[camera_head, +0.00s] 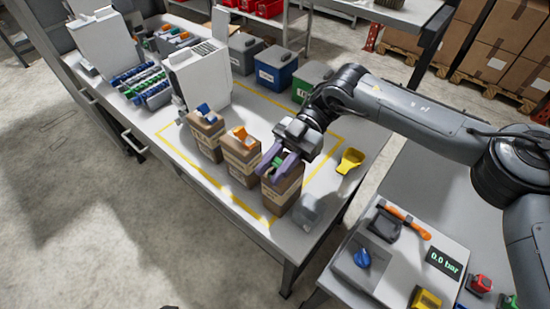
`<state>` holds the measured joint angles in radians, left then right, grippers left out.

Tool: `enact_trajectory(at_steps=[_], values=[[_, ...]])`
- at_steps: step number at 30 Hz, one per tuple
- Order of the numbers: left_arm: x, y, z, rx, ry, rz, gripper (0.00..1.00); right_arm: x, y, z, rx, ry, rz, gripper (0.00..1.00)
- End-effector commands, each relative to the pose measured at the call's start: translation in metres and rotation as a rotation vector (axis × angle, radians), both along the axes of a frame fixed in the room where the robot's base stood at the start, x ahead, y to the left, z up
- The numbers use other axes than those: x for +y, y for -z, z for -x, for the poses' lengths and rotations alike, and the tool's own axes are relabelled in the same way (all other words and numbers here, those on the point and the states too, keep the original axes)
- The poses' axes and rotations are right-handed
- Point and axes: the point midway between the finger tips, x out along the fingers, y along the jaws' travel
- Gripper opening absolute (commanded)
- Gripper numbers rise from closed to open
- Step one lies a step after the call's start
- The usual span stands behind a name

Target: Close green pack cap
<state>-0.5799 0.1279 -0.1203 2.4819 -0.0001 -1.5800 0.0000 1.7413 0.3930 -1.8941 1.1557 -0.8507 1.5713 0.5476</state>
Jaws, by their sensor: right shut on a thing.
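Three brown packs stand in a row inside the yellow outline on the bench. The pack (283,192) nearest the front right has a green cap (277,161) on top. My right gripper (276,165) is over this pack, its purple fingers shut on the green cap. The fingers partly hide the cap, so I cannot tell whether it is open or closed. The middle pack (240,158) has an orange cap (242,135). The far pack (207,139) has a blue cap (206,112). My left gripper is not in view.
A yellow scoop (350,160) lies right of the gripper, and a clear grey block (308,210) sits by the green-capped pack. Grey, blue (277,70) and green bins (311,80) line the back edge. A white dispenser (200,75) stands behind the packs. A side table holds tools.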

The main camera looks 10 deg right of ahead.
Motion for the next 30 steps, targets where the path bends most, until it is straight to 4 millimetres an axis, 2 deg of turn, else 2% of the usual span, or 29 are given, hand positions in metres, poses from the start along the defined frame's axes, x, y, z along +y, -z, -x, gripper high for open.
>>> enact_trajectory(at_steps=[7, 8, 12, 23, 30], values=[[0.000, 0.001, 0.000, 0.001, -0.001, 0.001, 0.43, 0.000, 0.002, 0.000, -0.002, 0.001, 0.003, 0.00], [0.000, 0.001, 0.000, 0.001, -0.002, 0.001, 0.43, 0.000, 0.002, 0.000, -0.002, 0.001, 0.003, 0.31], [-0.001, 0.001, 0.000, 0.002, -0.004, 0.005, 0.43, 0.000, 0.002, 0.000, -0.001, 0.001, 0.002, 0.51], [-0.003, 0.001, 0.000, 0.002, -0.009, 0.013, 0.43, -0.002, 0.000, -0.002, -0.001, 0.001, 0.001, 0.51], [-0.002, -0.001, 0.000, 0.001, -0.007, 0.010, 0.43, -0.022, -0.007, -0.021, -0.005, 0.003, 0.004, 0.51]])
